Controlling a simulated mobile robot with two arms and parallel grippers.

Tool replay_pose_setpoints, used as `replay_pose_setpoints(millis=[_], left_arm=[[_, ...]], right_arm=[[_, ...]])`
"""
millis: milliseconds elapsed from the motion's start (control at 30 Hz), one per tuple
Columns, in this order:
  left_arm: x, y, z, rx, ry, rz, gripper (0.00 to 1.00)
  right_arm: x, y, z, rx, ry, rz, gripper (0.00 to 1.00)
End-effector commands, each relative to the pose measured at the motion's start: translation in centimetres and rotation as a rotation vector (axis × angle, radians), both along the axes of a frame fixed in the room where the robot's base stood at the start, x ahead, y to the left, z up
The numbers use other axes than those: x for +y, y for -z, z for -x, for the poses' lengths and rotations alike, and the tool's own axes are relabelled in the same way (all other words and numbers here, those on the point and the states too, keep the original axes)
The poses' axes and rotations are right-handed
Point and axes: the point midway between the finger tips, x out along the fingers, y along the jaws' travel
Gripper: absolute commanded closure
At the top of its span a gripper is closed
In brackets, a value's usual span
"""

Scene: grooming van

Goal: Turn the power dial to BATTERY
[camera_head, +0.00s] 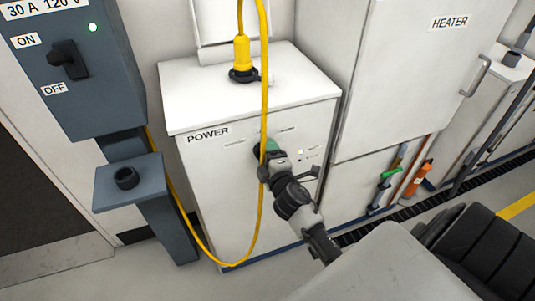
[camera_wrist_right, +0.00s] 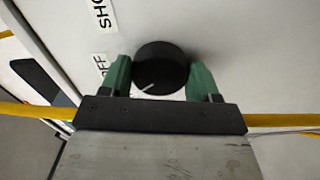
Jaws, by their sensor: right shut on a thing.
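The power dial (camera_wrist_right: 160,66) is a round black knob on the white cabinet (camera_head: 205,165) marked POWER. My right gripper (camera_wrist_right: 160,80) has its green fingers on either side of the dial, shut on it. A white pointer mark on the dial slants toward the lower left in the right wrist view. An OFF label (camera_wrist_right: 101,64) and a partly cut-off label beginning SHO (camera_wrist_right: 104,15) are left of the dial. No BATTERY label is readable. In the head view my right gripper (camera_head: 267,149) hides the dial. My left gripper is out of view.
A grey ON/OFF switch box (camera_head: 78,70) with a lit green light stands at left. A HEATER cabinet (camera_head: 415,75) stands at right.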

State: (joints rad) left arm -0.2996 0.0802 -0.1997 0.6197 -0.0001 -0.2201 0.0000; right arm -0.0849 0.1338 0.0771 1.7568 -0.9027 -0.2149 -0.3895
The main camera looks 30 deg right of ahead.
Motion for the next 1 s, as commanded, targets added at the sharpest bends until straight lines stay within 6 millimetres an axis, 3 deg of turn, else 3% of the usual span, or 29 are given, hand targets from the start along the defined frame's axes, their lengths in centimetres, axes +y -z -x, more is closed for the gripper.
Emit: replay_pose_setpoints(millis=[333, 867, 900, 1000], left_arm=[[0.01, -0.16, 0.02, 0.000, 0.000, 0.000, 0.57], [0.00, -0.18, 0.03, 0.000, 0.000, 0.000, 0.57], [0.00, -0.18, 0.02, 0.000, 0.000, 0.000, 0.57], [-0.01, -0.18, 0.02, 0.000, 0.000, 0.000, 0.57]], right_arm=[[0.03, -0.02, 0.00, 0.034, -0.001, 0.137, 0.62], [0.03, 0.01, 0.01, 0.040, -0.001, 0.162, 0.62], [0.04, 0.02, 0.01, 0.040, -0.001, 0.162, 0.37], [0.03, 0.01, 0.01, 0.040, -0.001, 0.161, 0.22]])
